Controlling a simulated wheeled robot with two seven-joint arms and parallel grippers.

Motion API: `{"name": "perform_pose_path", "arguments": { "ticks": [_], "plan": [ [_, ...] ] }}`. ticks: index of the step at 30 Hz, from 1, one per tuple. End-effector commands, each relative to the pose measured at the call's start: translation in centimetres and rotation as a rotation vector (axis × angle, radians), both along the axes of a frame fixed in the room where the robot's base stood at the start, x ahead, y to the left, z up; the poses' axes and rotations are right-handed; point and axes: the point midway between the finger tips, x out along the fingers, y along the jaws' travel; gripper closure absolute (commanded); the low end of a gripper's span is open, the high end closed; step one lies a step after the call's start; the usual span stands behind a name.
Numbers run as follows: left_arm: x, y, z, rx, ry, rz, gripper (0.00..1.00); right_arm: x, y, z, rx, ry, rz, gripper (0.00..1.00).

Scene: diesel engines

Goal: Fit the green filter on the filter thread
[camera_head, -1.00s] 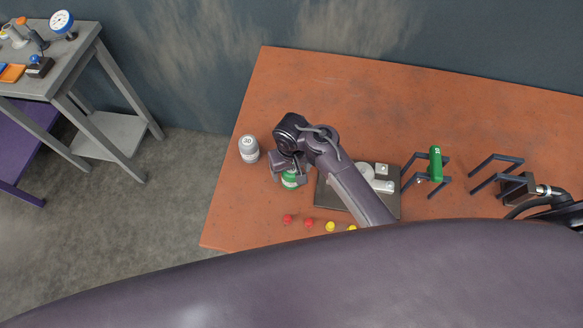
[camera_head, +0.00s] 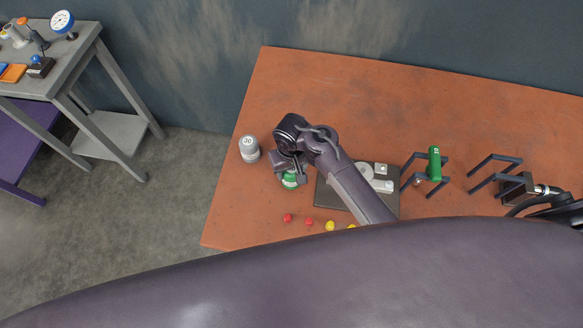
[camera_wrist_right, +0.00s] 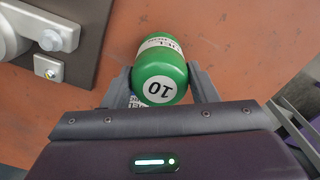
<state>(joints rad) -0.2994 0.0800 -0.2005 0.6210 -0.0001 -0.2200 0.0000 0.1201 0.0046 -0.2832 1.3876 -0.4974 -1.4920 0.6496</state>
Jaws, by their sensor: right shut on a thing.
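The green filter (camera_head: 290,180) is a short green can with a white label band and the number 10 on its end. My right gripper (camera_head: 282,168) is shut on it at the left of the bench, just left of the grey plate. In the right wrist view, the filter (camera_wrist_right: 161,77) sits between the two fingers of the gripper (camera_wrist_right: 161,88). I cannot tell whether it touches the bench. The grey plate (camera_head: 330,195) carries round and block-shaped metal parts. A small block with a stud (camera_wrist_right: 48,68) is near its edge; I cannot tell whether this is the filter thread. My left gripper is not in view.
A grey can marked 30 (camera_head: 249,150) stands left of the gripper. Red caps (camera_head: 287,218) and yellow caps (camera_head: 330,226) lie in front. A green cylinder (camera_head: 434,163) rests on a dark rack (camera_head: 408,165) at the right. The back of the orange bench (camera_head: 330,90) is clear.

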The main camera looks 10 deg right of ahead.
Motion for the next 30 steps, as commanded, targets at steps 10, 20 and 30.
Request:
{"name": "perform_pose_path", "arguments": {
  "ticks": [10, 20, 30],
  "plan": [
    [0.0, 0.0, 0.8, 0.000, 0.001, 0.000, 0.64, 0.0, 0.0, 1.0, 0.001, -0.002, -0.001, 0.88],
    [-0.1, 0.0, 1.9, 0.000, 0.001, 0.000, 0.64, 0.1, 0.1, 3.4, 0.003, -0.003, 0.000, 0.88],
    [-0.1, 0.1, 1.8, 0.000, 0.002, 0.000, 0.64, 0.0, 0.0, 5.1, 0.000, -0.001, 0.000, 0.88]
  ]
}}
